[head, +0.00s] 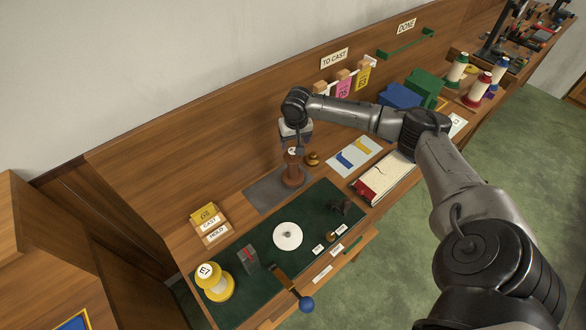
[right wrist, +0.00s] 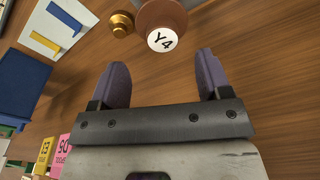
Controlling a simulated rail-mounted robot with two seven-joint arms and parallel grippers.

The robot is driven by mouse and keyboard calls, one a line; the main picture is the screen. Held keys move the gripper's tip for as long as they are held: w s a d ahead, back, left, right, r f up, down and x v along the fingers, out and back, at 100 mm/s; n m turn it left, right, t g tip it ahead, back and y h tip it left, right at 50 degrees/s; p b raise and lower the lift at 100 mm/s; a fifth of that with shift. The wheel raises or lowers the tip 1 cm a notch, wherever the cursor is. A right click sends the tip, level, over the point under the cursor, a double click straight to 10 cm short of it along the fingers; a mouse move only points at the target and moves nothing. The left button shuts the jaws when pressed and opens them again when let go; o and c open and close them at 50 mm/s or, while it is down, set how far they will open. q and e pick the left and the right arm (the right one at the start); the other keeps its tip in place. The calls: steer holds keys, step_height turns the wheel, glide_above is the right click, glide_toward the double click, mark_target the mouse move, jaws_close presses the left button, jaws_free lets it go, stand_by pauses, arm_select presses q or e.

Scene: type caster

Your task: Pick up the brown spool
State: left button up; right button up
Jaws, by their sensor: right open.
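The brown spool (head: 292,175) stands upright on the bench at the edge of a grey mat in the head view. In the right wrist view the spool (right wrist: 160,22) shows from above, with a white label reading Y4 on its top. My right gripper (head: 295,145) is right at the spool's upper end in the head view. In the right wrist view its two purple-grey fingers (right wrist: 159,72) are open and empty, and the spool lies beyond the fingertips, roughly centred between them. My left gripper is not in view.
A small brass piece (head: 312,159) stands close beside the spool. A card with blue and yellow strips (head: 354,156) lies to the right. A green mat (head: 262,265) with a white disc (head: 287,236) and a yellow spool (head: 214,283) is in front. The wooden back panel rises behind.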

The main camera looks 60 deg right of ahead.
mark_target(293, 151)
steer(key=shift+w+d+f, duration=0.1)
steer(key=shift+w+f, duration=0.1)
steer(key=shift+f, duration=1.3)
steer(key=shift+w+f, duration=0.15)
steer(key=shift+f, duration=1.3)
steer(key=c, duration=1.3)
